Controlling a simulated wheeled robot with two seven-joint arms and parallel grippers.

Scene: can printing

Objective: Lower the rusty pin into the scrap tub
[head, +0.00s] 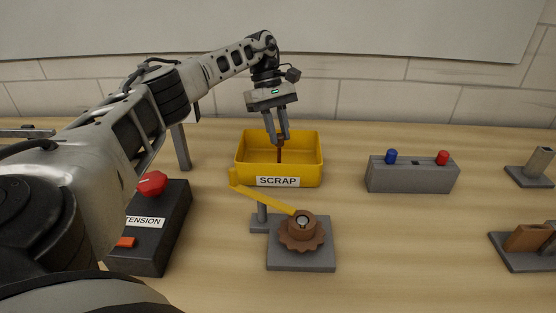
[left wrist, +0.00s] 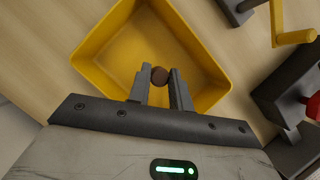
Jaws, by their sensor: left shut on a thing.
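The rusty pin (head: 280,153) is a thin brown rod, held upright and pointing down between the fingers of my left gripper (head: 282,139). The left wrist view shows its round brown end (left wrist: 160,75) between the fingertips. The yellow scrap tub (head: 278,181) stands at the back middle of the table, labelled SCRAP. My left gripper is shut on the pin, with its fingertips over the tub's opening. The pin shows against the tub's inside; I cannot tell whether it touches the bottom. The tub (left wrist: 98,38) surrounds the pin in the left wrist view. My right gripper is not in view.
In front of the tub is a grey fixture (head: 300,256) with a brown toothed knob (head: 303,234) and a yellow lever (head: 262,194). A dark tension box (head: 150,245) stands left. A grey block (head: 412,177) with blue and red buttons stands right. Brown and grey fixtures (head: 528,238) lie far right.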

